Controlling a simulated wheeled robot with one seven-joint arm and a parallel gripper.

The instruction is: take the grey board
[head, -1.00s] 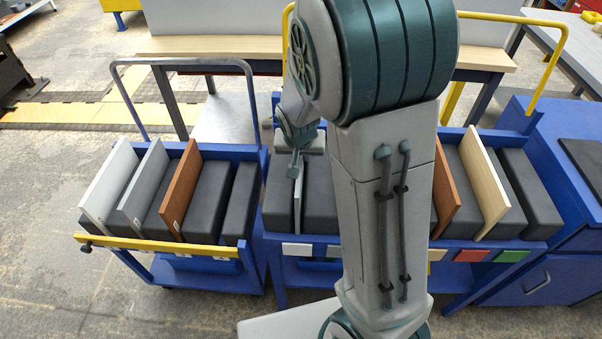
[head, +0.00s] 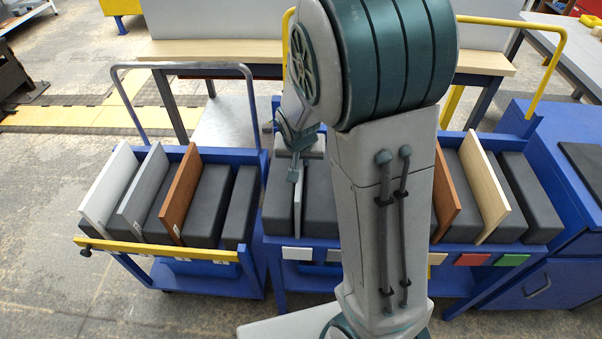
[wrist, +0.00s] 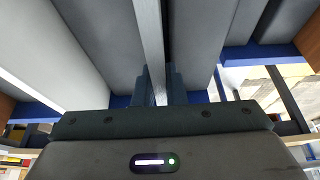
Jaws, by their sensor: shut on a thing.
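A grey board (head: 298,210) stands on edge between dark grey blocks in the middle blue cart, seen nearly edge-on in the head view. My gripper (head: 295,174) is at its top edge. In the wrist view the fingers of my gripper (wrist: 159,84) are shut on the grey board (wrist: 150,35), one finger on each side. The board's lower part is hidden between the blocks in the head view. Another grey board (head: 143,186) leans in the left cart, between a white board (head: 108,188) and a brown board (head: 180,196).
My arm hides part of the middle cart. To its right stand a red-brown board (head: 446,200) and a pale wood board (head: 485,190) among dark blocks. Coloured labels, including a red one (head: 473,259), line the front edge. A blue cabinet (head: 540,285) stands at the right.

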